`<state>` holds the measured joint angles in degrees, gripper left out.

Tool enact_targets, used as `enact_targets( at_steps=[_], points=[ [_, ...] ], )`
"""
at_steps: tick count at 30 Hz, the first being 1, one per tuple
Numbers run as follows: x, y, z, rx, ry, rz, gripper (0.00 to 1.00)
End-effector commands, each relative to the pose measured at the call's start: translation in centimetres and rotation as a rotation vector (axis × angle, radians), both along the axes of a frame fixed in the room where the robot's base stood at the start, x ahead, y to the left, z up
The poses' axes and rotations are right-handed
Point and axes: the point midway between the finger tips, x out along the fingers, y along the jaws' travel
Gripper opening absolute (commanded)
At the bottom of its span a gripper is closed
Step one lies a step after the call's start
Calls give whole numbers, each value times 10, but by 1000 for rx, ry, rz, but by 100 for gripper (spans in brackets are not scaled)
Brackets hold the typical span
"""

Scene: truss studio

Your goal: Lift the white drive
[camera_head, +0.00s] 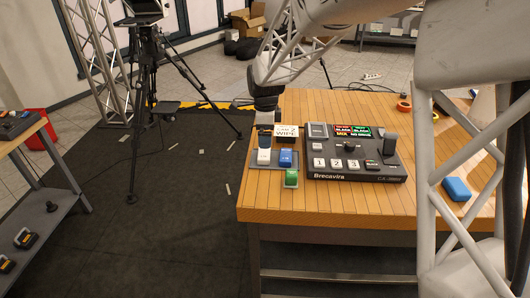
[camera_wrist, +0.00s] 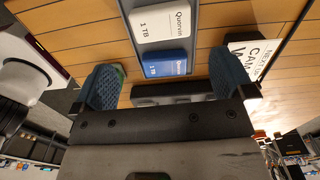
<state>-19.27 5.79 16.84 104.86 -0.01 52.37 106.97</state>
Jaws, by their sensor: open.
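The white drive (camera_head: 264,156) lies in a grey tray (camera_head: 251,163) near the table's left edge, left of a blue drive (camera_head: 286,158). My gripper (camera_head: 265,132) is above the table just behind the tray. In the wrist view my gripper (camera_wrist: 165,82) is open, its two blue pads wide apart, with no drive between them.
A green drive (camera_head: 291,178) lies in front of the tray. A blue object (camera_head: 457,189) lies farther right. The table's left edge is close to the tray.

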Motion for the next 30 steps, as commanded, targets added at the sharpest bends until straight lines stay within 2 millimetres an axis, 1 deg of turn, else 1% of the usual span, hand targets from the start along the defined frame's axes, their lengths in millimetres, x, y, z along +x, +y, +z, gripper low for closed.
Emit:
enact_targets(
  at_steps=[3,14,24,30],
  points=[
    [3,4,-3,0,2,-16,100],
    [3,4,-5,-1,3,-18,100],
    [3,4,-28,-1,4,-17,100],
    [3,4,-30,-1,3,-17,100]
  ],
)
